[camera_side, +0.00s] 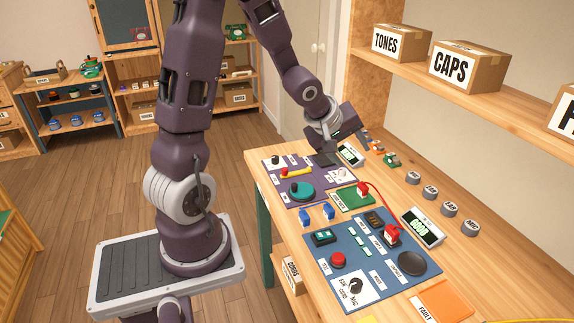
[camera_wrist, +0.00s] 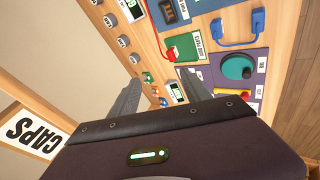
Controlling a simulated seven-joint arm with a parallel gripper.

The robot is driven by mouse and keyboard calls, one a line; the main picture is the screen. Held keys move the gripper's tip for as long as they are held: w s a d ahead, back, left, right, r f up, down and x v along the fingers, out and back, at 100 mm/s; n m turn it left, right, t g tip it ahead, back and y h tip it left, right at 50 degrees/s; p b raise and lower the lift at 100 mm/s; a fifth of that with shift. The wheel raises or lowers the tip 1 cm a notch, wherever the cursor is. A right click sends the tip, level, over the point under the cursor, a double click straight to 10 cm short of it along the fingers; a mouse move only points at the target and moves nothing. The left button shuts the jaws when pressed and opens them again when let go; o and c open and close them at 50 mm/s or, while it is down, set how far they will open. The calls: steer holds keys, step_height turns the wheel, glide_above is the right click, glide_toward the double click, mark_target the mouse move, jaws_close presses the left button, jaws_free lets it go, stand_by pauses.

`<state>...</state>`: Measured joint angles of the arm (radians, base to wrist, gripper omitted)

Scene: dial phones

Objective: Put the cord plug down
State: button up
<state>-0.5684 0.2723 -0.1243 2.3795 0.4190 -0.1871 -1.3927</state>
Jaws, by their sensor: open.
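My gripper (camera_side: 328,150) is over the far end of the bench, past the purple panel (camera_side: 308,203). Its two fingers stand wide apart in the wrist view (camera_wrist: 160,95), with nothing seen held between them. A red plug (camera_side: 363,188) rests on the green pad (camera_side: 346,201) labelled as good parts; its red cord runs to a red plug (camera_side: 391,233) on the blue panel (camera_side: 322,262). The pad (camera_wrist: 187,46) also shows in the wrist view. Two blue plugs (camera_side: 329,212) joined by a blue cord lie between the panels. Which plug the task means is not clear.
A display (camera_side: 422,227) reading GOOD stands right of the blue panel. Several labelled grey caps (camera_side: 430,192) line the bench's right side. An orange pad (camera_side: 447,297) is at the near end. A shelf with a CAPS box (camera_side: 466,66) hangs over the right side.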

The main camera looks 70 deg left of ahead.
steer(key=s+d+r+m, duration=0.8)
steer(key=s+r, duration=0.1)
steer(key=s+d+r+m+g+h, duration=0.1)
steer(key=s+d+m, duration=0.3)
steer(key=s, duration=0.3)
steer(key=s+d+r+m+h, duration=0.1)
steer(key=s+d+m, duration=0.2)
steer(key=s, duration=0.3)
steer(key=shift+s+d+r+m+g, duration=0.3)
steer(key=shift+s+d+m+g, duration=0.1)
steer(key=shift+m, duration=0.2)
